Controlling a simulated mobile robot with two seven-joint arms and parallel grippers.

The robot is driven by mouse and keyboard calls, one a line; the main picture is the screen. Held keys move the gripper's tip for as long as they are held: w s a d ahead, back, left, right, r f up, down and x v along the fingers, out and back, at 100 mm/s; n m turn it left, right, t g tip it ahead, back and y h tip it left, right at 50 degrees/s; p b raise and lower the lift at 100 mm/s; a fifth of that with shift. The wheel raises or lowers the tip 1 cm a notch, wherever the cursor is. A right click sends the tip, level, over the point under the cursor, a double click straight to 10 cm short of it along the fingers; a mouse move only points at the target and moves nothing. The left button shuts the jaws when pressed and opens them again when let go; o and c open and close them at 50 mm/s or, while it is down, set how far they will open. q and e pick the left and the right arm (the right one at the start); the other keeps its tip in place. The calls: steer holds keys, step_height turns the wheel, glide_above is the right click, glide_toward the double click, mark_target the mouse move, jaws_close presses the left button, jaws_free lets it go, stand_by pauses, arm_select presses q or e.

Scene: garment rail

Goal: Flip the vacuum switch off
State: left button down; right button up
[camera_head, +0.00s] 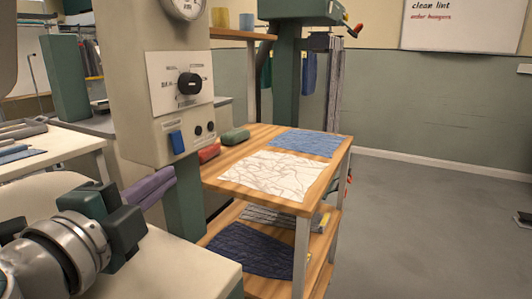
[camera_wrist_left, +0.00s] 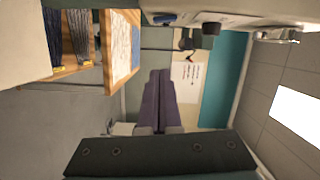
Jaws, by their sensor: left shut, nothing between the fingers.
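A blue rocker switch (camera_head: 177,142) sits low on the front of the beige machine column, left of two small black buttons; I cannot read its label or tell its position. It also shows at the top of the left wrist view (camera_wrist_left: 164,19). My left gripper (camera_head: 170,174) has long purple fingers, shut together and empty. Its tips appear just below the switch in the head view, with a gap between them. In the left wrist view the fingers (camera_wrist_left: 160,75) point upward, with the switch beyond their tips. My right gripper is not in view.
A black rotary knob (camera_head: 189,83) is on a white panel above the switch. Open floor (camera_head: 420,220) lies farther right.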

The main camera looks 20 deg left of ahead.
mark_target(177, 143)
arm_select(q)
steer(key=w+a, duration=0.5)
steer(key=w, duration=0.5)
steer(key=shift+a+f, duration=0.3)
steer(key=shift+f, duration=0.15)
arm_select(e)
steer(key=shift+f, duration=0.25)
arm_select(q)
steer(key=shift+w, duration=0.1)
